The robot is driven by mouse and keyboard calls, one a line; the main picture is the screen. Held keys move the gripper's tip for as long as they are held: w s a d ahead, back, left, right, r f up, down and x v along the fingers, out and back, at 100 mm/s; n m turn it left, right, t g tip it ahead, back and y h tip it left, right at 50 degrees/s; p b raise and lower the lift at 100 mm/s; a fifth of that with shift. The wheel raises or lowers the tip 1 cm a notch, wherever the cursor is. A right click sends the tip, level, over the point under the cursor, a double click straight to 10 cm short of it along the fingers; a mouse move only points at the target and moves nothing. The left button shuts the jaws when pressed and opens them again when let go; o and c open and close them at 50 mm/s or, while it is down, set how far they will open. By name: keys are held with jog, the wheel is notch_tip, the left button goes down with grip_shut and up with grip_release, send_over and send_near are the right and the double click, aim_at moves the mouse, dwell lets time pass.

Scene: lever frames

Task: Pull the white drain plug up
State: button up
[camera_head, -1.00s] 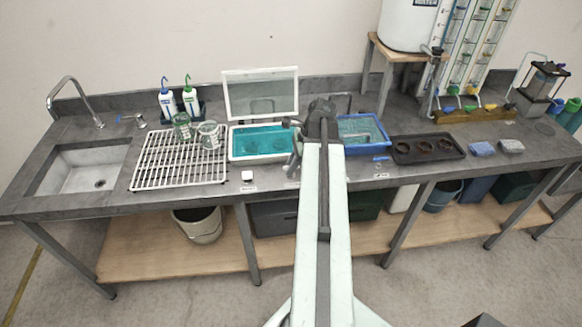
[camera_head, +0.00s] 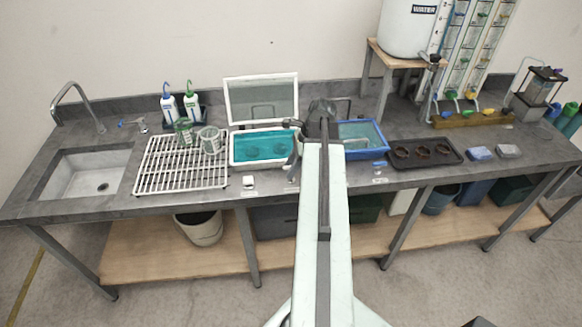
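A small white block (camera_head: 248,181), which looks like the white drain plug, stands on the front strip of the bench. It is just below the left end of the white-rimmed teal basin (camera_head: 233,150), with a small pale label in front of it. My gripper (camera_head: 296,146) is a dark shape at the far end of my pale arm, over the right side of the teal basin. It is to the right of the white block and apart from it. My arm hides part of the bench behind it, and the fingers are too small and dark to read.
A wire rack (camera_head: 180,178) with beakers and a sink (camera_head: 85,172) lie to the left. A raised clear lid (camera_head: 262,100) stands behind the teal basin. A blue tray (camera_head: 385,151) and a black tray (camera_head: 455,158) are to the right. The bench's front strip is mostly clear.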

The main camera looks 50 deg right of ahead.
jog(key=shift+r, duration=0.1)
jog(key=p+v, duration=0.7)
jog(key=shift+r, duration=0.25)
jog(key=shift+s+d, duration=0.1)
